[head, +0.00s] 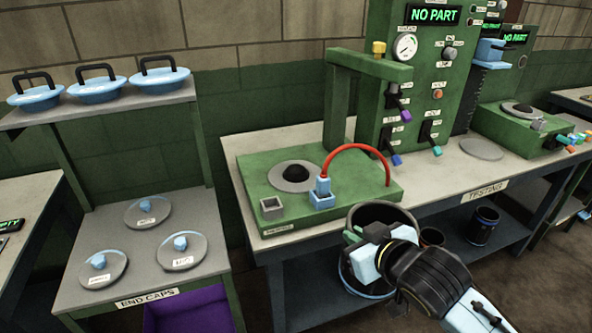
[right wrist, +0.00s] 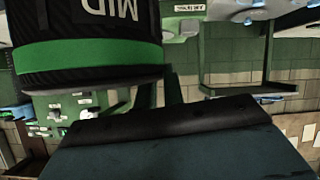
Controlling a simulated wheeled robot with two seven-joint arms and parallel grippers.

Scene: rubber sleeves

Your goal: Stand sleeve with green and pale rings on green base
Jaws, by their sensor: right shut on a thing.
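The sleeve (head: 383,213) is a dark open-topped tube in front of the testing table's front edge, slightly tilted in the head view. A pale ring shows near its bottom, partly hidden by my arm. In the right wrist view the sleeve (right wrist: 85,25) is black with a green ring and the letters "MID" upside down. My right gripper (head: 364,248) is shut on the sleeve's side. The green base (head: 250,180) lies on the testing table, up and left of the sleeve, with a grey disc and a dark round centre (head: 297,173). My left gripper is not in view.
On the base, a blue block (head: 322,193) carries a red hose (head: 357,147) arching to the right. A green test stand (head: 338,100) rises behind it. Dark cylinders (head: 483,226) stand on the lower shelf. The end-cap table (head: 150,275) is at left.

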